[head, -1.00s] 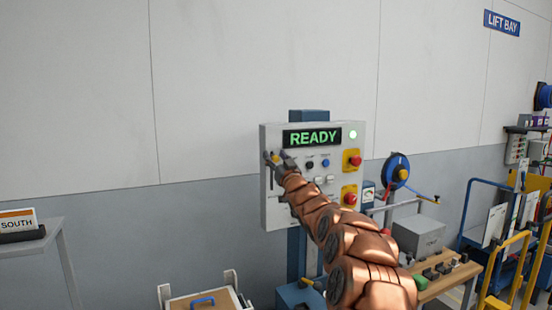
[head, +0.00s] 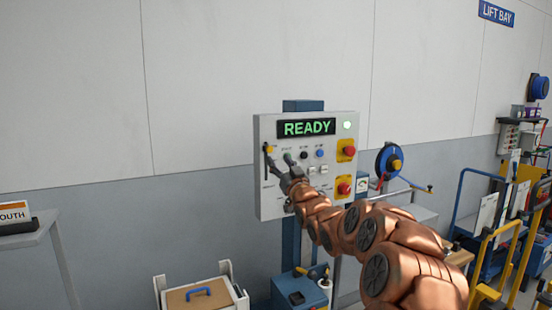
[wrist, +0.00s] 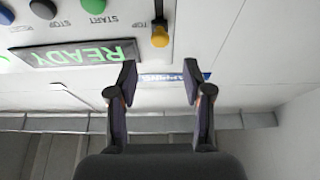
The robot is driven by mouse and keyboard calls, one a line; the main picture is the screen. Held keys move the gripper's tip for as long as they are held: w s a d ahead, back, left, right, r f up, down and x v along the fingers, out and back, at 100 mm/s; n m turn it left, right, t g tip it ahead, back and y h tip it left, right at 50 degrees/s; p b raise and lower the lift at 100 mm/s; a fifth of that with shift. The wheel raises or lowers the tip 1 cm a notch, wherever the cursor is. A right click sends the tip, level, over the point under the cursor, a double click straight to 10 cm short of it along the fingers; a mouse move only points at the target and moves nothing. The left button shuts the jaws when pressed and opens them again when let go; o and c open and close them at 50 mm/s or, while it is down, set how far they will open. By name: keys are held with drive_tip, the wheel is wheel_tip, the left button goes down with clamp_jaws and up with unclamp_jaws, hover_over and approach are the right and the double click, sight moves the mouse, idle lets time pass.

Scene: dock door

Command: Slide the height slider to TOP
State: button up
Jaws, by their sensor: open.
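The height slider's yellow knob (head: 269,149) sits at the upper end of its dark vertical slot, on the left side of the grey control panel (head: 270,205). In the upside-down wrist view the knob (wrist: 160,36) is beside a small label that seems to read TOP. My gripper (head: 279,160) is open and empty, just below and to the right of the knob in the head view. In the wrist view my two fingers (wrist: 158,80) are spread apart, and the knob shows beyond their tips, apart from them. My gripper hides part of the lower panel.
The panel's display (head: 306,128) reads READY, with a lit green lamp (head: 347,126). Black and blue buttons and two red buttons on yellow plates (head: 346,150) are to the right.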

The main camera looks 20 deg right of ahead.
drive_tip(key=shift+v, duration=1.75)
drive_tip(key=shift+a, duration=0.1)
drive_tip(key=s+a+f+g, duration=0.4)
drive_tip(key=a+f+g, duration=0.2)
drive_tip(key=a+f, duration=0.2)
drive_tip(key=s+a+f+g, duration=0.3)
drive_tip(key=s+f+g, duration=0.1)
drive_tip(key=s+f, duration=0.25)
drive_tip(key=s+a+f+g, duration=0.3)
drive_tip(key=s+f, duration=0.2)
drive_tip(key=s, duration=0.2)
drive_tip(key=s+a+f+g, duration=0.2)
drive_tip(key=s+g, duration=0.1)
drive_tip(key=s, duration=0.9)
drive_tip(key=s+a+f+g, duration=0.2)
drive_tip(key=s+f+g, duration=0.1)
drive_tip(key=s, duration=0.9)
drive_tip(key=s+a+f+g, duration=0.2)
drive_tip(key=s+g, duration=0.3)
drive_tip(key=s, duration=0.8)
drive_tip(key=shift+f, duration=0.4)
drive_tip(key=shift+a, duration=0.15)
